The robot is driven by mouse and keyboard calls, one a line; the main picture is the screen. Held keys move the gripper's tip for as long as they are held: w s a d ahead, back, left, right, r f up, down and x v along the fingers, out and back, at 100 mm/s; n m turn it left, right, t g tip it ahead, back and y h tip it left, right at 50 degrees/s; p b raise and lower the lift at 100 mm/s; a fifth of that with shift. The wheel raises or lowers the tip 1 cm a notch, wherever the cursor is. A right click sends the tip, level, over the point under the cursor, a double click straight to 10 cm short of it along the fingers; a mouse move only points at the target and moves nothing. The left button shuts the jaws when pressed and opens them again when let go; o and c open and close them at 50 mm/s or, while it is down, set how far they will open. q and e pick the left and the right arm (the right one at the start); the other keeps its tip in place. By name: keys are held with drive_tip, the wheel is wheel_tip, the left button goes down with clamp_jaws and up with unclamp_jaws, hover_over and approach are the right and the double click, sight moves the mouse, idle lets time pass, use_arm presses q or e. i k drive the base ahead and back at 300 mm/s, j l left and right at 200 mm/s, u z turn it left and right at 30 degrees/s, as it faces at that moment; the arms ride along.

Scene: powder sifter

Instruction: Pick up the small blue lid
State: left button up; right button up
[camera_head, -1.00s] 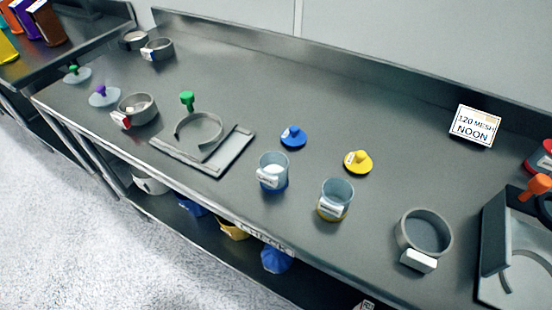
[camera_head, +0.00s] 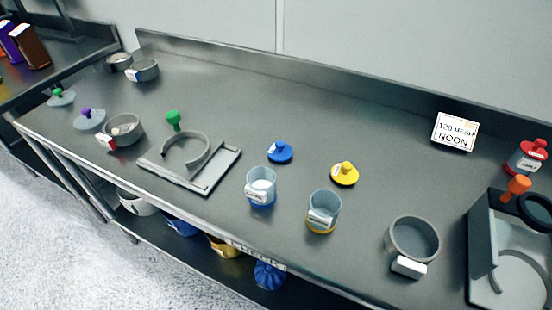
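The small blue lid (camera_head: 280,152) lies on the grey metal bench (camera_head: 330,120), near its middle, with its rounded knob upward. It stands apart from other things, just behind a clear cup with a blue base (camera_head: 261,187). A yellow lid (camera_head: 345,173) lies to its right, behind a clear cup with a yellow base (camera_head: 323,212). Neither of my grippers shows in the head view, so I cannot see their state.
A tray with a ring holder and green knob (camera_head: 190,160) stands left of the blue lid. A 120 MESH NOON sign (camera_head: 454,132) stands at the back. Bench behind the lid is clear.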

sight(278, 152)
drive_tip(key=k+j, duration=0.2)
drive_tip(key=j, duration=0.2)
drive_tip(key=k+j, duration=0.15)
drive_tip(key=j, duration=0.2)
drive_tip(key=k+j, duration=0.2)
drive_tip(key=j, duration=0.2)
drive_tip(key=u, duration=0.05)
